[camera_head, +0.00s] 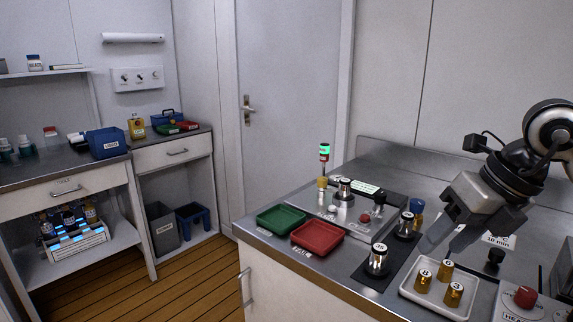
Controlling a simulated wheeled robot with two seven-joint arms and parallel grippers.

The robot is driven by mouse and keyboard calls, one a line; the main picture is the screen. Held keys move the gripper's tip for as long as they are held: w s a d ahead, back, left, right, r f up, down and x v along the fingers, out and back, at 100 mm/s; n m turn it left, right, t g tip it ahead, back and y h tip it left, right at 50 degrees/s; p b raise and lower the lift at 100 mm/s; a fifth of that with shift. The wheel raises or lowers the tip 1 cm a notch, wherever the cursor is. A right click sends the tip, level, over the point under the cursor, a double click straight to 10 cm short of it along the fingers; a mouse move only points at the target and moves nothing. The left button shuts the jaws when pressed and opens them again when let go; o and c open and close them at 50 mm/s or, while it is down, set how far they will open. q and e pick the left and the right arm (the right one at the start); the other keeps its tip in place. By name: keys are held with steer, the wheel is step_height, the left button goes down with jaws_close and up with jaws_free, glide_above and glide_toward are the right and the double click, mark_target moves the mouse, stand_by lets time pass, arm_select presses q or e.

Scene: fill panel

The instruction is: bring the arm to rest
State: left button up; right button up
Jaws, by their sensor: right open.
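My right arm comes in from the right edge, and my right gripper (446,243) points down and to the left over the metal counter (362,178). Its jaws are open with nothing seen between them. The fingertips are just above or behind a white tray (408,291) holding gold cylinders with numbered tops, among them one at the back (445,270). I cannot tell the exact height of the fingertips over the tray. My left gripper is not in view.
A green tray (281,220) and a red tray (317,237) sit at the counter's left edge. Black-and-silver cylinders (377,260) stand left of the gripper. A red-knobbed box (522,298) is at front right. The counter behind, toward the wall, is mostly bare.

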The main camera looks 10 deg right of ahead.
steer(key=s+a+f+m+y, duration=0.1)
steer(key=a+m+y, duration=0.1)
steer(key=a+y, duration=0.75)
steer(key=s+a+f+m+y, duration=0.1)
steer(key=s+a+f+y, duration=0.1)
steer(key=a+y, duration=0.75)
steer(key=w+d+f+m+t+h, duration=0.1)
steer(key=w+f+m+t+h, duration=0.1)
steer(key=f+m+t+h, duration=0.7)
steer(key=w+d+f+m+t+h, duration=0.2)
steer(key=m+t+h, duration=0.25)
steer(key=m, duration=0.85)
steer(key=s+f+m+g+h, duration=0.2)
steer(key=s+f, duration=0.4)
steer(key=f, duration=0.4)
steer(key=s+f+m+g+h, duration=0.3)
steer(key=s+f+m, duration=0.3)
steer(key=f, duration=0.4)
steer(key=shift+m+g, duration=0.7)
steer(key=shift+g, duration=0.05)
steer(key=shift+s+h, duration=0.1)
steer(key=shift+h, duration=0.15)
steer(key=shift+c, duration=0.3)
